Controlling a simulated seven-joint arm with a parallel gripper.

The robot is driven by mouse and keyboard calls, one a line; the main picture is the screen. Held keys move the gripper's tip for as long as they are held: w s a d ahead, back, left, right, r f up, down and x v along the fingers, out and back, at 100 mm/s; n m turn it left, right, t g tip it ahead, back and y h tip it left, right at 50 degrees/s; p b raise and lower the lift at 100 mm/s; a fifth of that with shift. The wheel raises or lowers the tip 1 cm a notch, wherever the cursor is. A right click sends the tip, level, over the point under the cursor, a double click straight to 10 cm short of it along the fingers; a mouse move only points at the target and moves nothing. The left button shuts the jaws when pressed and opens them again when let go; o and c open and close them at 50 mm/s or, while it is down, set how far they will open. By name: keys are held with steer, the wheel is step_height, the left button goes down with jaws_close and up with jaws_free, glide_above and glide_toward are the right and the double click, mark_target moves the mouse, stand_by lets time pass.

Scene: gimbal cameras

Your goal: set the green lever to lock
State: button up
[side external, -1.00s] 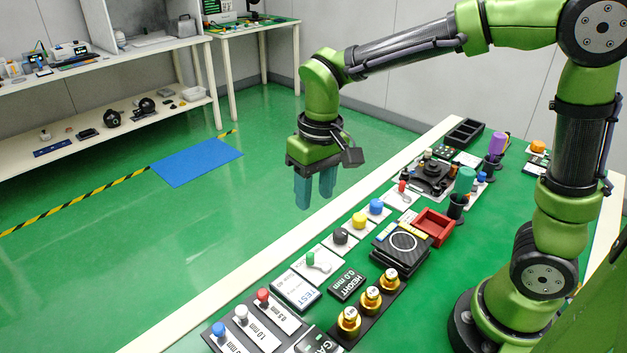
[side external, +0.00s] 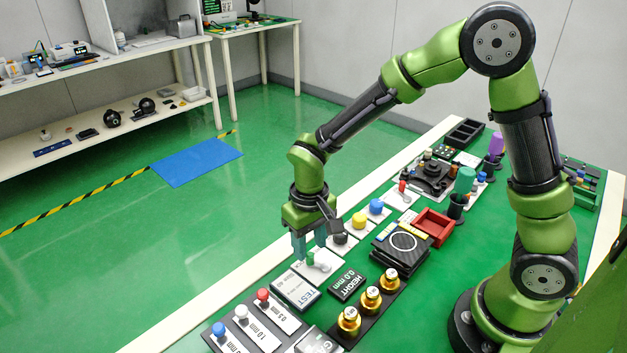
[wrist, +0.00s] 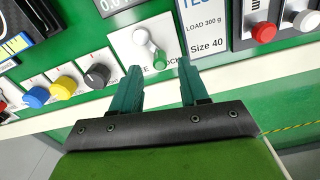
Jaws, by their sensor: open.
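The green lever (wrist: 159,60) is a small green-tipped handle on a white plate (wrist: 122,42) with a pale round pivot, and lettering partly hidden by a finger. In the side external view the lever (side external: 311,259) sits near the front edge of the green bench. My gripper (wrist: 162,78) is open, its two teal fingers apart. In the wrist view the lever tip appears between and just beyond the fingertips. In the side view my gripper (side external: 310,252) is low over the lever plate, fingers pointing down. I cannot tell whether a finger touches the lever.
Black (wrist: 97,75), yellow (wrist: 63,85) and blue (wrist: 36,97) knobs stand in a row beside the plate. The TEST panel (side external: 296,292) is on the other side, with red (side external: 263,295) and other sliders beyond. The HEIGHT display (side external: 347,284) lies behind.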

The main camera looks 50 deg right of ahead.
steer(key=shift+f, duration=1.3)
jaws_close()
